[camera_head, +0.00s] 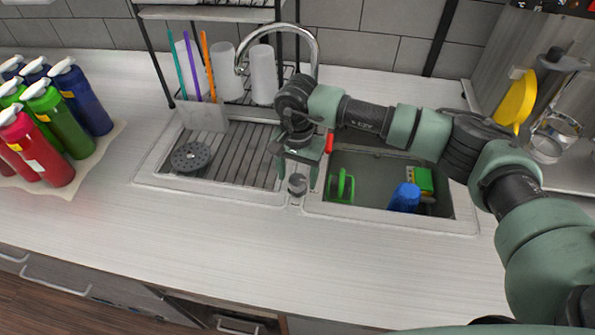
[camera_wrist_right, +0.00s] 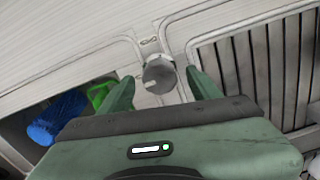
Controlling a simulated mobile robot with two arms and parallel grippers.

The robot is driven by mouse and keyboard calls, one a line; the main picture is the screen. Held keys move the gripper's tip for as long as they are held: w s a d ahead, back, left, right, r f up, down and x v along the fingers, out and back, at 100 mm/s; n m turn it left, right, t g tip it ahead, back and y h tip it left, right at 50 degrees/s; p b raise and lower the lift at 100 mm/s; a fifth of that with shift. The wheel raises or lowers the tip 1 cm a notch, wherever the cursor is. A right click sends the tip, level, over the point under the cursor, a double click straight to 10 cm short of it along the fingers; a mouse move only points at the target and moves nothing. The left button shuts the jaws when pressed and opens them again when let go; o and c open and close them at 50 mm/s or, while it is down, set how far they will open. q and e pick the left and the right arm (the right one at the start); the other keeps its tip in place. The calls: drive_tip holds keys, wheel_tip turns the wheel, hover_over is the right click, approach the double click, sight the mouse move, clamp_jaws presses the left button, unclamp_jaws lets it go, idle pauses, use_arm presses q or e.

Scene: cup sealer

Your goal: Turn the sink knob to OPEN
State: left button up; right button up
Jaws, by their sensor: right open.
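The sink knob (camera_head: 297,184) is a small grey round knob on the divider between the draining side and the basin, at the counter-side edge. My right gripper (camera_head: 298,188) is open and points down at the knob. In the right wrist view the knob (camera_wrist_right: 159,74) shows between and just beyond the two green fingertips (camera_wrist_right: 160,85), with a light mark on its face. I cannot tell whether the fingers touch it. The curved metal faucet (camera_head: 300,32) stands behind, partly hidden by the arm. My left gripper does not show.
The basin holds a green-handled item (camera_head: 341,187), a blue item (camera_head: 404,198) and a green-yellow sponge (camera_head: 419,180). A rack (camera_head: 205,14) with cups stands behind the draining side. Several bottles (camera_head: 45,135) stand at left. The front counter (camera_head: 200,235) is clear.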

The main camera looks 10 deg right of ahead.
drive_tip(key=shift+f, duration=0.15)
clamp_jaws()
drive_tip(key=c, duration=1.4)
unclamp_jaws()
drive_tip(key=shift+f+m+b, duration=0.2)
drive_tip(key=shift+m+b, duration=0.2)
drive_tip(key=shift+b, duration=0.4)
drive_tip(key=shift+o, duration=0.2)
drive_tip(key=m+b, duration=0.8)
drive_tip(key=b, duration=0.1)
drive_tip(key=shift+m+b, duration=0.3)
drive_tip(key=shift+b, duration=0.1)
drive_tip(key=m+b, duration=0.3)
drive_tip(key=m, duration=0.1)
drive_tip(key=shift+r+m+b, duration=0.15)
drive_tip(key=shift+m+b, duration=0.55)
drive_tip(key=shift+m, duration=0.4)
drive_tip(key=shift+r+m+b, duration=0.1)
drive_tip(key=shift+m+b, duration=0.6)
drive_tip(key=shift+m, duration=0.4)
drive_tip(key=o, duration=1.4)
drive_tip(key=shift+c, duration=0.2)
